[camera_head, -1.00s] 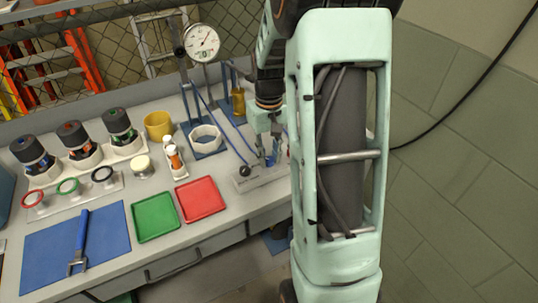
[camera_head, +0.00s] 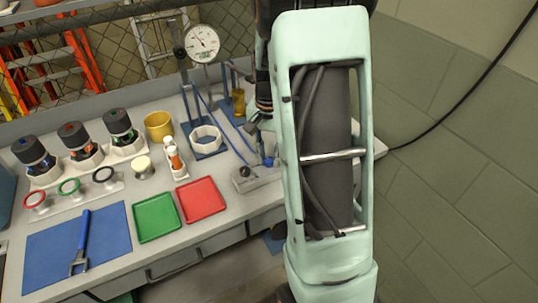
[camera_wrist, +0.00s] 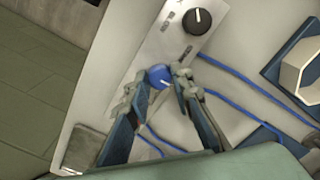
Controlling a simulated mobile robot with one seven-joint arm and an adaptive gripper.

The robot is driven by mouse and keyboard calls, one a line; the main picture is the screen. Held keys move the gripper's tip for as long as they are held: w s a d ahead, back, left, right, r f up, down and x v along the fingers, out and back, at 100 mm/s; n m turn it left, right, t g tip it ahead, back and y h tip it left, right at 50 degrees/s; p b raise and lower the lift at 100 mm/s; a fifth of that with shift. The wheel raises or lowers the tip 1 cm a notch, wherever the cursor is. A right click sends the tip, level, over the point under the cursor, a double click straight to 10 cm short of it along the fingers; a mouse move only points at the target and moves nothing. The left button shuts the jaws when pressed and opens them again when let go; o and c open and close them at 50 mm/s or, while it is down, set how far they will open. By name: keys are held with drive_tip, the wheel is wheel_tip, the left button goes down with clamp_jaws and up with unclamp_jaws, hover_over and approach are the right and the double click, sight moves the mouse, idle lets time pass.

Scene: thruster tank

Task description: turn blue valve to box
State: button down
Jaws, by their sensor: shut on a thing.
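The blue valve (camera_wrist: 160,77) is a round blue knob with a white mark, on a pale grey panel (camera_wrist: 157,43). It also shows in the head view (camera_head: 268,162), partly covered by my arm. My gripper (camera_wrist: 158,84) has one finger on each side of the blue valve and is shut on it. In the head view my gripper is mostly hidden behind my arm. Small dark markings on the panel are too small to read, so I cannot tell which one stands for the box.
A black knob (camera_wrist: 197,21) with a white pointer sits on the same panel. Blue hoses (camera_wrist: 240,82) run beside it. A white hexagonal ring (camera_head: 206,138), a dial gauge (camera_head: 202,43) and red (camera_head: 202,199) and green (camera_head: 155,217) trays stand to the left.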

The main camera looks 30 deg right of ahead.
sight(269, 159)
idle(0.3)
drive_tip(key=c, duration=1.7)
unclamp_jaws()
wheel_tip(269, 159, up, 12)
drive_tip(key=shift+r, duration=0.1)
